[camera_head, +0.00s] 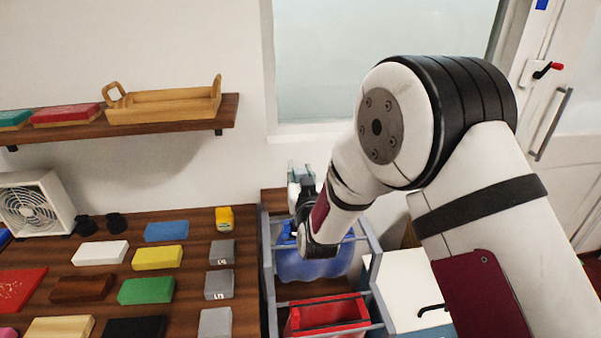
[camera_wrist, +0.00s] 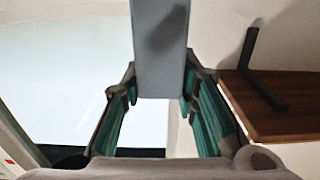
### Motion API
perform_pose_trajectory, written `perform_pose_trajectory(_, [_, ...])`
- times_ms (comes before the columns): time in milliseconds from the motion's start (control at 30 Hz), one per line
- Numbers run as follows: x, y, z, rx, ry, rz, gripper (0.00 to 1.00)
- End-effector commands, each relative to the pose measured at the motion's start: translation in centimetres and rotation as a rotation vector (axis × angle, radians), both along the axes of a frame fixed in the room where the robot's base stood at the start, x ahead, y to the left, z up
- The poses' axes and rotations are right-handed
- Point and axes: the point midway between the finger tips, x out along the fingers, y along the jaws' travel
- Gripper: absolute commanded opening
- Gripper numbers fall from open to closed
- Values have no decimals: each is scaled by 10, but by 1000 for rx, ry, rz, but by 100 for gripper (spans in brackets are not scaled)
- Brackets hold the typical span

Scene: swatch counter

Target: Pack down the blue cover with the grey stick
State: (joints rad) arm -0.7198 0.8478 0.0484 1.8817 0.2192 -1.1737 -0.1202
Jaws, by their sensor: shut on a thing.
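My gripper (camera_head: 301,180) is beyond my wrist in the head view, small and partly hidden by my arm. In the wrist view my gripper (camera_wrist: 160,88) has its green-padded fingers on both sides of a grey bar, the grey stick (camera_wrist: 150,55), and is shut on it. The stick runs up out of the top of that view. A dark shadow lies on it. The blue cover (camera_head: 322,266) is a rounded, bulging blue thing in the grey frame, below my gripper. My wrist hides part of it. The stick appears apart from the cover.
The grey frame (camera_head: 267,265) also holds a red box (camera_head: 325,317) in front. Coloured blocks cover the wooden counter (camera_head: 190,290) at left. A white fan (camera_head: 33,205) stands there. A wall shelf (camera_head: 170,123) bears a wooden tray (camera_head: 165,103). A white cabinet (camera_head: 400,278) stands at right.

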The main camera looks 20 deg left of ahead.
Motion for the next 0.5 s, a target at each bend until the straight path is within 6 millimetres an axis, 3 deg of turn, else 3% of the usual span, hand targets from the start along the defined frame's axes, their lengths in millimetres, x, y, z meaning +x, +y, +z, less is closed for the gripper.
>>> perform_pose_trajectory(500, [0,0,-22,-1,1,0,5])
